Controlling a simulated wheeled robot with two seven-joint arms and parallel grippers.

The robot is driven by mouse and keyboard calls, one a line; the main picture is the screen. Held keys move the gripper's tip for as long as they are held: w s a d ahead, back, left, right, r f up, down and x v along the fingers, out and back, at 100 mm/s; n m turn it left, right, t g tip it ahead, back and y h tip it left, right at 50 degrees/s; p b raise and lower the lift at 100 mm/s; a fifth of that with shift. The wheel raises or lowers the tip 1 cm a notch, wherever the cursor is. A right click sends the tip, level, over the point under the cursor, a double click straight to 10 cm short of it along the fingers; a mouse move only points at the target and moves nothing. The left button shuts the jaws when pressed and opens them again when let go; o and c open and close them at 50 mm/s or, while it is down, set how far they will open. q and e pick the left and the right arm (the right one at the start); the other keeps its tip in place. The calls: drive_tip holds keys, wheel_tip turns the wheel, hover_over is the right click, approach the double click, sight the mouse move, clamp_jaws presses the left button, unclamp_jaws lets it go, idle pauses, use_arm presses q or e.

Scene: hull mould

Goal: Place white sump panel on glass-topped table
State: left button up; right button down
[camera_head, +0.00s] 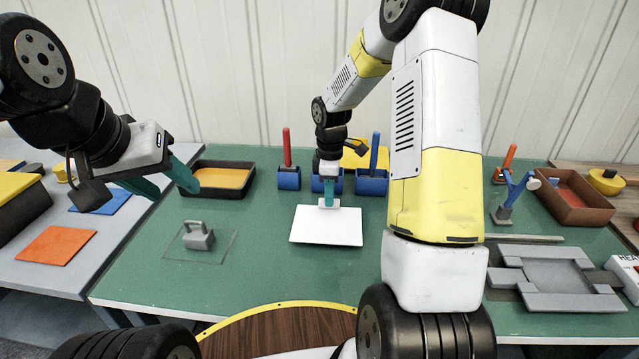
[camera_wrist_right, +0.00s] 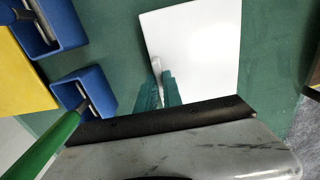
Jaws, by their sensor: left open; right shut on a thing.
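The white sump panel (camera_head: 326,227) is a flat white sheet, level over the middle of a green-topped table (camera_head: 270,270). I cannot tell whether it touches the table or is held just above it. My right gripper (camera_head: 328,203) is shut on the panel near its far edge. In the right wrist view the panel (camera_wrist_right: 205,50) fills the upper middle, with the teal fingertips (camera_wrist_right: 158,92) at its edge. My left gripper (camera_head: 166,188) is open and empty, above the table's far left part. I cannot tell which surface is the glass-topped table.
A grey weight (camera_head: 198,236) stands on a clear sheet left of the panel. Blue holders (camera_head: 289,178) with tools and a dark tray (camera_head: 232,165) stand behind. A grey mould (camera_head: 555,275) and a brown bin (camera_head: 577,200) lie right. The table's front left is clear.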

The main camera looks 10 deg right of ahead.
drive_tip(key=shift+f, duration=0.2)
drive_tip(key=c, duration=1.5)
unclamp_jaws()
wheel_tip(320, 180, up, 12)
drive_tip(key=s+r+m+t, duration=0.3)
drive_tip(key=s+r+m, duration=0.3)
drive_tip(key=s+r, duration=0.45)
drive_tip(key=s+a+r+m+t+y, duration=0.2)
drive_tip(key=s+m, duration=0.6)
drive_tip(key=s, duration=0.6)
drive_tip(key=shift+r+t, duration=0.15)
drive_tip(key=shift+t, duration=0.45)
